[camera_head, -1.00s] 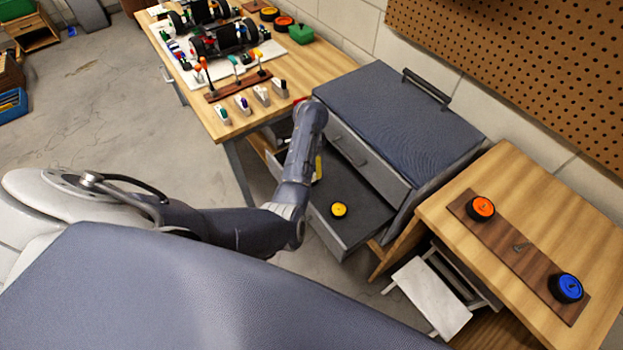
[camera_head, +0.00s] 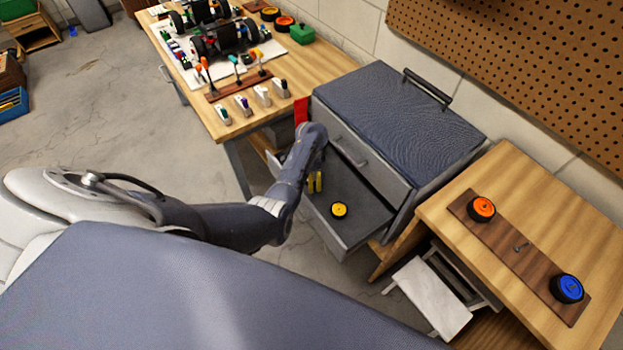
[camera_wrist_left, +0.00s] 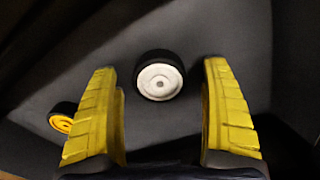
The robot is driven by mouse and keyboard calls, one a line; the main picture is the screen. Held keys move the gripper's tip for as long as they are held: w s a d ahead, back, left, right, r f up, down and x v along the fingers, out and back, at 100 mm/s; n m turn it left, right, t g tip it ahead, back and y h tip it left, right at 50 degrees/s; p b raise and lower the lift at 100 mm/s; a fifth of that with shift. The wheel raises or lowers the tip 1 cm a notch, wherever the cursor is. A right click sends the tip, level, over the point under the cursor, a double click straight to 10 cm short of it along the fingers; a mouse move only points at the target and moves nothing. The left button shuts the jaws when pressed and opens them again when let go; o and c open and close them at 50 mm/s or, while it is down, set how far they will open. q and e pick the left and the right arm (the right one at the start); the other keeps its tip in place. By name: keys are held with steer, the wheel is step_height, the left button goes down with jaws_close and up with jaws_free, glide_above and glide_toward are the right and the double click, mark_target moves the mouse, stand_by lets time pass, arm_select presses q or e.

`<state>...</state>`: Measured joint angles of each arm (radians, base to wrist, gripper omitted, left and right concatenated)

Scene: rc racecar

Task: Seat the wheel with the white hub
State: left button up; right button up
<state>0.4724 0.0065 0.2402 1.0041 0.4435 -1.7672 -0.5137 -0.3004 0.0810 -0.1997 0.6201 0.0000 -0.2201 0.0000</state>
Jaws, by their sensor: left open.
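The wheel with the white hub (camera_wrist_left: 160,78) is a black tyre lying hub-up in the open drawer (camera_head: 346,236); in the left wrist view it sits between and beyond my fingertips. In the head view I cannot make it out behind my arm. My left gripper (camera_head: 316,183), with yellow ribbed fingers, is open and empty over the drawer. A yellow-hubbed wheel (camera_head: 339,210) lies in the same drawer and also shows left of my fingers in the left wrist view (camera_wrist_left: 62,122). The rack board (camera_head: 540,265) on the right bench holds an orange-hubbed wheel (camera_head: 481,208) and a blue-hubbed wheel (camera_head: 567,288), with a bare peg (camera_head: 520,246) between.
The grey chest (camera_head: 400,108) rises behind the open drawer. A smaller white drawer (camera_head: 430,296) stands open below the right bench.

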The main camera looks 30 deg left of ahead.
arm_select(q)
steer(key=c, duration=1.2)
